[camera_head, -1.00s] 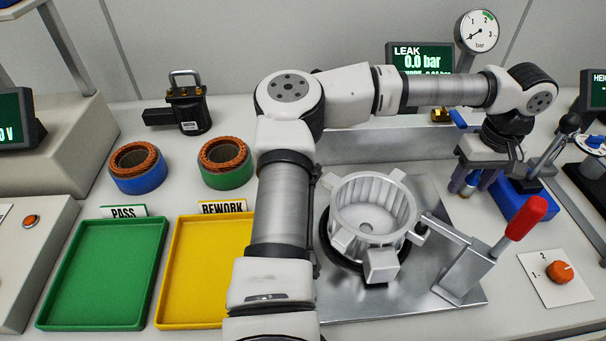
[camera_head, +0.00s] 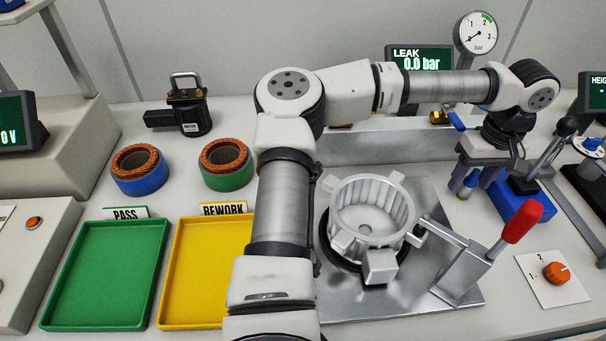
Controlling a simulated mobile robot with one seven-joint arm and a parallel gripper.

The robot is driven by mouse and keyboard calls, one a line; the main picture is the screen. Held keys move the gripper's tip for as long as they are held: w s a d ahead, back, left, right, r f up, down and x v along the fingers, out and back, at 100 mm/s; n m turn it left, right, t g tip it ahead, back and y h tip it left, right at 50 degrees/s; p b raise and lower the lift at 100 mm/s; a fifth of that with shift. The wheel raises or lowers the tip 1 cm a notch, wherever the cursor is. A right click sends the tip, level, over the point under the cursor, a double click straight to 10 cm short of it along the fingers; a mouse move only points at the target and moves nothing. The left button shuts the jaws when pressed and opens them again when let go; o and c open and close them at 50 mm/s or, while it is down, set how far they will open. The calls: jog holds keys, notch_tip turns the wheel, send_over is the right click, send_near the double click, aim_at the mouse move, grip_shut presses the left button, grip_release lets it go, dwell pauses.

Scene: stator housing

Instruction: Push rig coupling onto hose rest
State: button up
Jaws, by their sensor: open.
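My gripper (camera_head: 472,180) points down at the right, beyond the metal plate's far right corner, with its fingers apart. A small blue and metallic piece (camera_head: 468,187), possibly the rig coupling, shows between or just behind the fingers; I cannot tell whether it touches them. A blue block (camera_head: 518,198) sits just right of the fingers, partly hidden by the gripper and a dark lever. I cannot tell for certain which part is the hose rest. A brass fitting with a blue handle (camera_head: 452,118) sits behind, below the gauge, partly hidden by my arm.
A finned stator housing (camera_head: 372,215) stands on the metal plate (camera_head: 420,300). A red-handled clamp (camera_head: 521,222) rises close to the gripper's front right. Green (camera_head: 104,275) and yellow (camera_head: 205,275) trays lie at left. A pressure gauge (camera_head: 478,33) stands behind my arm.

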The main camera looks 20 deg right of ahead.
aim_at(478, 170)
jog(key=shift+r+p, duration=1)
jog(key=shift+r, duration=0.45)
jog(key=shift+r, duration=0.2)
notch_tip(478, 170, up, 14)
jog(key=b, duration=0.1)
jog(key=shift+d, duration=0.3)
jog(key=shift+s+f, duration=0.1)
jog(key=shift+f, duration=0.05)
